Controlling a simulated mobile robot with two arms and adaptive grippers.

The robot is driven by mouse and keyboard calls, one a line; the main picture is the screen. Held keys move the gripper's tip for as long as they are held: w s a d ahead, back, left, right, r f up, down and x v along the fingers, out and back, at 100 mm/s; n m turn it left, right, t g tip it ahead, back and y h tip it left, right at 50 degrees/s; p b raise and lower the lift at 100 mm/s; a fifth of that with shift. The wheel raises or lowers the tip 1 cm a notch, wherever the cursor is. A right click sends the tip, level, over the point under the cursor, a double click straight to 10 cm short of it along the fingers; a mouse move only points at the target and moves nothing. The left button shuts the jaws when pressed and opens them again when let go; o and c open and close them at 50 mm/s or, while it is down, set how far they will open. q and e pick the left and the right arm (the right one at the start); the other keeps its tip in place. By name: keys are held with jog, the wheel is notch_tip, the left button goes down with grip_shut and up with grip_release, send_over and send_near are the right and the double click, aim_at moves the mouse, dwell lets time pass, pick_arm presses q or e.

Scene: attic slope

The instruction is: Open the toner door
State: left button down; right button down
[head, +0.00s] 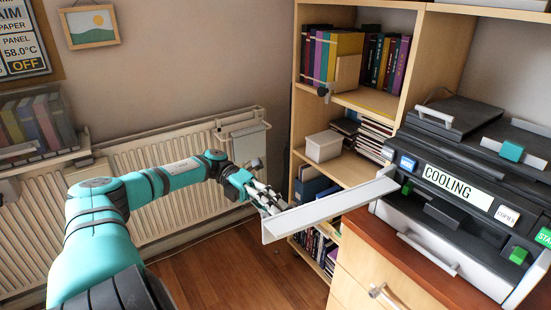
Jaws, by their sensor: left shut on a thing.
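The printer (460,165) sits on the cabinet at the right, with a sign reading COOLING (458,186). A long pale panel (330,208), which looks like the toner door, sticks out from the printer's left front corner toward the left, well away from the body. My left gripper (270,201) is at the panel's far left end, behind its upper edge, and is shut on it. The panel hides part of the fingers, so the exact grip is unclear. My right gripper is not in view.
The wooden cabinet top (372,232) lies under the printer. A bookshelf (395,103) with books and a white box (324,146) stands behind the panel. A radiator (160,150) lines the wall behind my left arm. Open wooden floor (225,270) lies below the gripper.

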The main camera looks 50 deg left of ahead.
pick_arm(q)
jog(key=shift+f, duration=0.15)
jog(key=c, duration=1.4)
grip_release()
jog(key=shift+d, duration=0.1)
jog(key=shift+o, duration=0.3)
jog(key=v, duration=0.7)
jog(key=shift+a, duration=0.25)
